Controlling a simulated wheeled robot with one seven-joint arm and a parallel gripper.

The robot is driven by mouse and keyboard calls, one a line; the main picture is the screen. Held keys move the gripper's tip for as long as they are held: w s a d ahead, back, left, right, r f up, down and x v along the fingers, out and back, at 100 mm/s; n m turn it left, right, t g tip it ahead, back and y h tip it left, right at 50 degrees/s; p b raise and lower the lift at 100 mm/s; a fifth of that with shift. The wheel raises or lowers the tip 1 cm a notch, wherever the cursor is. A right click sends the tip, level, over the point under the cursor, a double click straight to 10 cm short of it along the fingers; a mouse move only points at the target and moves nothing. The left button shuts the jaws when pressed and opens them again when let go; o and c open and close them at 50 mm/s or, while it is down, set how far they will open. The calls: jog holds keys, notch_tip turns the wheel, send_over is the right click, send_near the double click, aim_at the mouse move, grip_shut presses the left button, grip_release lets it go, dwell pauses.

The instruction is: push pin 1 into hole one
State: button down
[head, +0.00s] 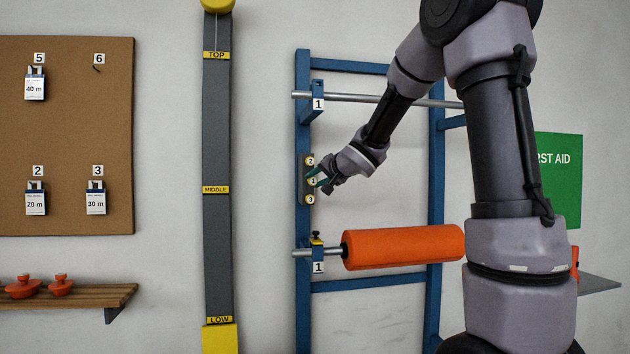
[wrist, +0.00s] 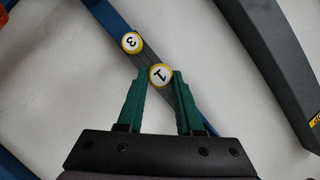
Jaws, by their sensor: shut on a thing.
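Pin 1 (wrist: 160,75) shows as a round yellow-rimmed white head marked 1. It is between the green fingertips of my gripper (wrist: 159,85) in the wrist view, and my gripper is shut on it. In the head view my gripper (head: 320,179) is at the small dark plate (head: 304,188) on the left blue post, with pin 1 (head: 312,181) in the middle of the plate. The pin's shaft and any hole behind it are hidden, so I cannot tell how deep it sits.
Head 2 (head: 310,161) is just above, and head 3 (head: 310,199) just below; it also shows in the wrist view (wrist: 131,42). A steel bar (head: 370,97) crosses above. An orange roller (head: 400,247) is below. A grey column (head: 217,130) stands left.

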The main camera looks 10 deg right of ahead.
jog(key=shift+s, duration=1.8)
